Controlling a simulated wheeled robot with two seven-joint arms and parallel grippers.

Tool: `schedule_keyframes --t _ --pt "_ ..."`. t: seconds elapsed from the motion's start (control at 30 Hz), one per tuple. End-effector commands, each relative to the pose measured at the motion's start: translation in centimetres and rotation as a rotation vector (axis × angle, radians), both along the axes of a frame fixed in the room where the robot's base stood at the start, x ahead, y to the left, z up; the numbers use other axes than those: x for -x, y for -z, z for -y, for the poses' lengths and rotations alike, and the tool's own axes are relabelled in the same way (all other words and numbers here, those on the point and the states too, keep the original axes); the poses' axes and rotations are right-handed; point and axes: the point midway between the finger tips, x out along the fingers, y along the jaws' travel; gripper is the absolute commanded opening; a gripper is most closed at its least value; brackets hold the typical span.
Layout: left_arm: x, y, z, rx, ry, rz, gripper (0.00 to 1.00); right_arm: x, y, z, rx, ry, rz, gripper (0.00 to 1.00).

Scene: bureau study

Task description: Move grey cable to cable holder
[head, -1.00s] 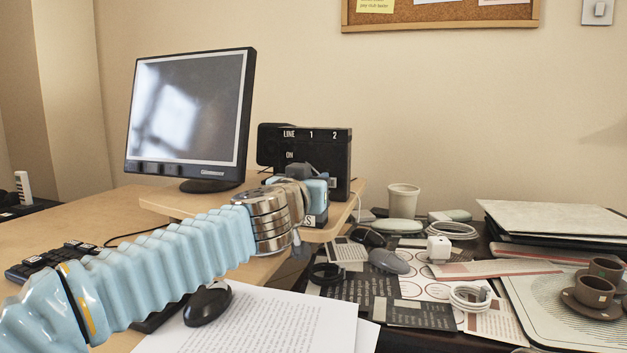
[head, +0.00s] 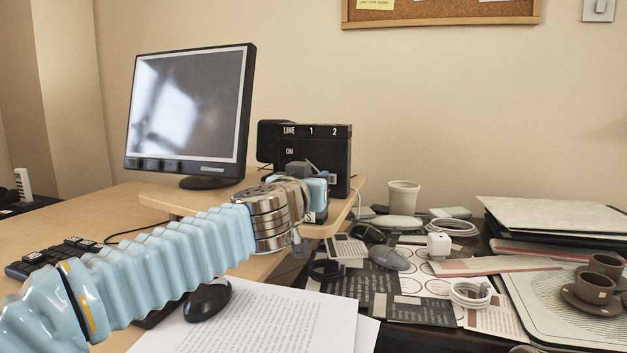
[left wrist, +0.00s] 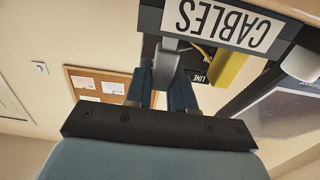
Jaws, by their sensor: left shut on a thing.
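The cable holder shows in the left wrist view as a dark box with a white CABLES label (left wrist: 222,22), upside down there. In the head view only the label's end (head: 308,219) shows past my wrist, at the small raised shelf. My left gripper (left wrist: 160,88) is at the holder, with its blue fingers shut on a grey piece (left wrist: 166,62), seemingly the grey cable, against or inside the holder's opening. I cannot tell how deep it sits. In the head view, my wrist hides most of the fingers and the holder. My right gripper is not in view.
A yellow piece (left wrist: 231,67) sits beside the grey one at the holder. A black LINE box (head: 325,150) stands behind, with a monitor (head: 190,110) to the left. Coiled white cables (head: 468,294), a mouse (head: 388,258) and a cup (head: 404,197) crowd the right desk.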

Motion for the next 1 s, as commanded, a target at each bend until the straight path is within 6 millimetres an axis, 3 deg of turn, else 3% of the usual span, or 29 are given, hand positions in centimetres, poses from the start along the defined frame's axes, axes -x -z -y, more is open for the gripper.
schedule_keyframes --t 1.0 --pt "0.0 1.3 0.0 0.001 0.0 0.0 0.0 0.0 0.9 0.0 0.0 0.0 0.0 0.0"
